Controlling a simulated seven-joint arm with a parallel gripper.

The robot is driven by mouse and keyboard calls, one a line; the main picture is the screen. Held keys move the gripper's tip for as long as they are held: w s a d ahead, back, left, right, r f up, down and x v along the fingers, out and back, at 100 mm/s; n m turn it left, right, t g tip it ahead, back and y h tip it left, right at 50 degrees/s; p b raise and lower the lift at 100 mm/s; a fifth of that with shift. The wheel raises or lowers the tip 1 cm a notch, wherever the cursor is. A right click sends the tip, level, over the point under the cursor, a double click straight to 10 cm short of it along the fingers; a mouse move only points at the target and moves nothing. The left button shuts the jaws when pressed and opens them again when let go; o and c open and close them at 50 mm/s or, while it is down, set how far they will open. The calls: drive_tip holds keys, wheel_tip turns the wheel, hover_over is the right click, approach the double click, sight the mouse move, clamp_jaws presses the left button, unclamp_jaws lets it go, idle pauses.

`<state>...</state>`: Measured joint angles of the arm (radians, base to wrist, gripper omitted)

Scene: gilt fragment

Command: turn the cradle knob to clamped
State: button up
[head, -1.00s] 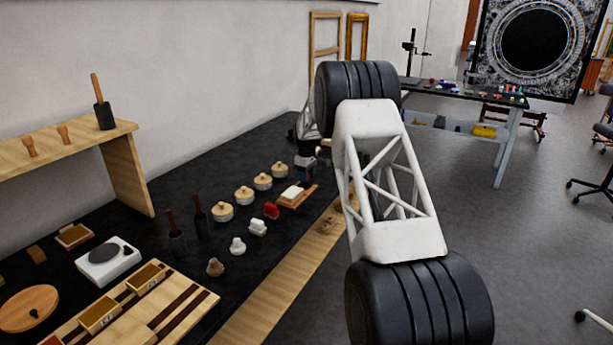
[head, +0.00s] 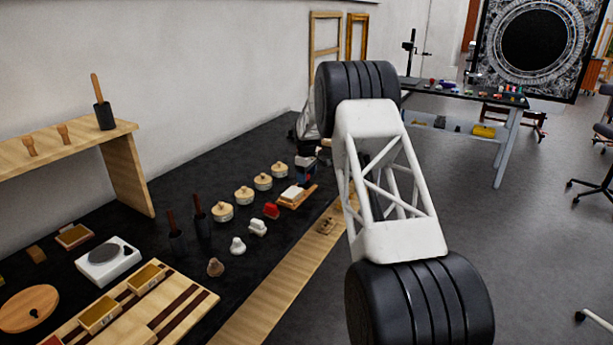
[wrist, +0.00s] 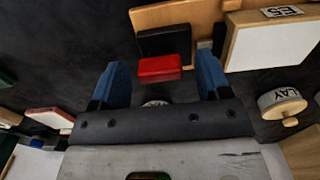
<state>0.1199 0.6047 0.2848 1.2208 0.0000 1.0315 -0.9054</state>
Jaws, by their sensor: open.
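The cradle is a wooden board (head: 308,191) carrying a pale block (head: 291,193) in the head view. In the wrist view, its wooden base (wrist: 185,14) is at the top, with a black part and a small red block-like piece (wrist: 160,68), which may be the knob. A pale wood-edged block (wrist: 270,40) lies to the right. My gripper (wrist: 159,66) is open, its blue fingers on either side of the red piece with gaps visible. I cannot tell its height above it. In the head view, my arm partly hides the gripper (head: 305,175), just behind the cradle.
Round lidded pots (head: 244,195) stand in a row left of the cradle; one labelled pot (wrist: 284,104) is right of my gripper in the wrist view. A red lump (head: 271,210) and white lumps (head: 257,227) lie nearby. The black bench top (head: 165,215) has free room toward the wall.

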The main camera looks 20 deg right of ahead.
drive_tip(key=shift+r, duration=0.15)
drive_tip(key=shift+r, duration=3.75)
drive_tip(key=shift+s+a+r, duration=0.1)
drive_tip(key=shift+s+r, duration=0.2)
drive_tip(key=shift+r, duration=0.05)
drive_tip(key=s+a+r+m, duration=0.25)
drive_tip(key=s+r, duration=0.45)
drive_tip(key=s, duration=0.4)
drive_tip(key=s+a+r+m+t, duration=0.1)
drive_tip(key=s+a+r, duration=0.35)
drive_tip(key=s, duration=0.75)
drive_tip(key=s+a+r+m, duration=0.1)
drive_tip(key=s+r, duration=0.7)
drive_tip(key=s, duration=0.3)
drive_tip(key=s+a+f+m, duration=0.1)
drive_tip(key=s+f, duration=0.1)
drive_tip(key=s, duration=1.1)
drive_tip(key=s+a+f+m+t, duration=0.1)
drive_tip(key=s+f+m, duration=0.1)
drive_tip(key=s, duration=1.1)
drive_tip(key=s+a+f+m, duration=0.1)
drive_tip(key=s+a+f, duration=0.1)
drive_tip(key=s, duration=1.1)
drive_tip(key=shift+s+m+t, duration=0.3)
drive_tip(key=shift+s+m, duration=0.05)
drive_tip(key=shift+s, duration=0.05)
